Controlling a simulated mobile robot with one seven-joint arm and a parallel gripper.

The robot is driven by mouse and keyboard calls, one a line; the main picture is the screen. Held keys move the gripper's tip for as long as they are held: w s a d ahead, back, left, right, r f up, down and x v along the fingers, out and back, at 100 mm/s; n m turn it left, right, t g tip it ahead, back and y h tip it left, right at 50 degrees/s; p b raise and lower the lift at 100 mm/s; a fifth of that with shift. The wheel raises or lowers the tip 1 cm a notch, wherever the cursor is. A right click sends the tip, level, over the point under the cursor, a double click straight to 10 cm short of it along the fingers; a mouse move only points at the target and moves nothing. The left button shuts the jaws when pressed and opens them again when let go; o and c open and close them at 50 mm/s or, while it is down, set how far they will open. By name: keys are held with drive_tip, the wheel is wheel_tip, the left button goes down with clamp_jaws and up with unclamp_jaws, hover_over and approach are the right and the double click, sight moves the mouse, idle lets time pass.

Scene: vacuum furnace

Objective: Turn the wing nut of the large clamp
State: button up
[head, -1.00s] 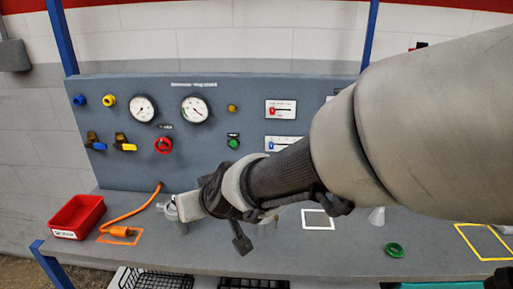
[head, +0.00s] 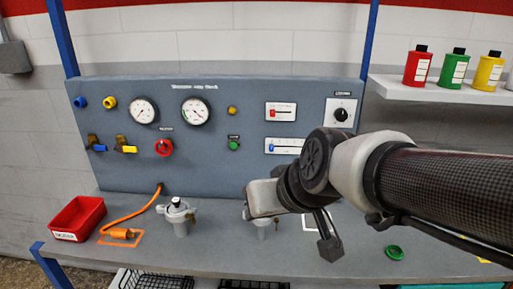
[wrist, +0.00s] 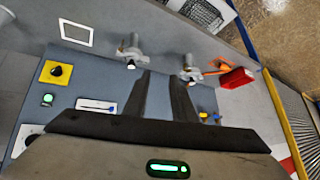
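Two grey clamp fittings stand on the bench. The left clamp (head: 178,216) has a dark top and is in full view, with its wing nut too small to make out. The right clamp (head: 264,224) is partly hidden behind my gripper in the head view. In the wrist view, the right clamp (wrist: 131,52) is at upper centre and the left clamp (wrist: 189,70) is beside it. I cannot tell which is larger. My gripper (wrist: 160,75) is empty, its two dark fingers apart. It touches neither clamp as far as I can see.
A grey panel (head: 222,160) with gauges and knobs stands behind. At left are a red bin (head: 77,218) and an orange hose connector (head: 119,233). A green ring (head: 394,252) lies at right. A shelf (head: 440,88) holds bottles. The bench front between clamps is clear.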

drive_tip(key=c, duration=0.3)
drive_tip(key=w+a, duration=0.2)
drive_tip(key=w+a+m+g+p, duration=0.1)
drive_tip(key=w+a, duration=0.1)
drive_tip(key=w+a+m+p, duration=0.1)
drive_tip(key=w, duration=0.2)
drive_tip(key=shift+a+f+g, duration=0.2)
drive_tip(key=shift+a+g, duration=0.2)
clamp_jaws()
drive_tip(key=m+g+p, duration=0.1)
drive_tip(key=m+p, duration=0.1)
approach(196, 221)
drive_tip(key=shift+h, duration=0.3)
drive_tip(key=shift+a+b+x, duration=0.2)
drive_tip(key=shift+b+x, duration=0.5)
drive_tip(key=shift+x, duration=2.05)
drive_tip(key=shift+w, duration=0.1)
